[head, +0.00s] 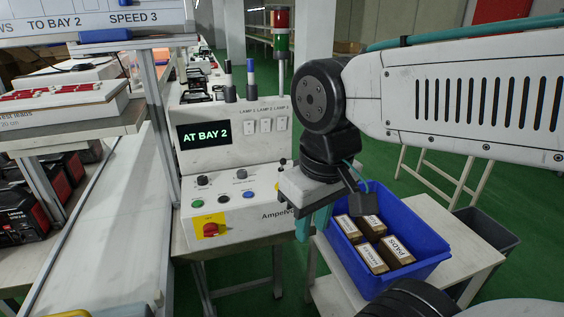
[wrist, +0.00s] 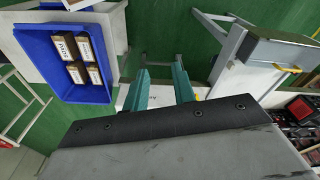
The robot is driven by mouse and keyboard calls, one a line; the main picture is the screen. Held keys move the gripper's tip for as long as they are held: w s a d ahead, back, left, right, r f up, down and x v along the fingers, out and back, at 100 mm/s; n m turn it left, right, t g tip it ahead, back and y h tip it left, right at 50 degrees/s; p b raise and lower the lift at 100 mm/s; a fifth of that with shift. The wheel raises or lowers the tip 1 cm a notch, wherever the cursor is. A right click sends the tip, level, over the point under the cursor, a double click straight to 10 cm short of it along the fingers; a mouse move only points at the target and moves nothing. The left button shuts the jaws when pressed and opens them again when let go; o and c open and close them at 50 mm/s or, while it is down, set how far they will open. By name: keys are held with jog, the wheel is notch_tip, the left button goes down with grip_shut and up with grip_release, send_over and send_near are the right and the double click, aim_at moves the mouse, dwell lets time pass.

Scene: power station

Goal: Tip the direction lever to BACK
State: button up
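The control panel (head: 232,190) is a white box with a screen (head: 204,133) reading "AT BAY 2". On its sloped face are several small knobs and buttons, and a red rotary switch (head: 210,229) on a yellow plate. A small dark knob or stick shows at the panel's right edge, close to my gripper; I cannot tell whether it is the direction lever. No BACK label is readable. My gripper (head: 311,232) points down just right of the panel. In the wrist view its teal fingers (wrist: 162,82) are apart, with nothing seen between them but part of a white surface and green floor.
A blue crate (head: 428,262) with several small boxes stands on a white table (head: 458,225) right of my gripper. A signal post with red and green lamps (head: 281,40) rises behind the panel. A white conveyor or bench (head: 110,215) lies left. Green floor is open behind.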

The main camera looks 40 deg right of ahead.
jog(key=shift+w+f, duration=0.1)
jog(key=shift+f, duration=0.2)
grip_shut()
jog(key=w+d+f+n+g+h, duration=0.3)
jog(key=w+d+f+n+h, duration=0.5)
jog(key=w+d+f+h, duration=0.35)
jog(key=w+n+t, duration=0.3)
jog(key=w, duration=0.3)
jog(key=w+a+f+n+t+h, duration=0.1)
jog(key=w+n+t, duration=0.2)
jog(key=w, duration=0.4)
jog(key=w+n+t, duration=0.3)
jog(key=w+t, duration=0.2)
jog(key=w, duration=0.1)
jog(key=shift+w+a+f+n+h, duration=0.2)
jog(key=shift+a+f+n+h, duration=0.1)
jog(key=shift+n, duration=0.1)
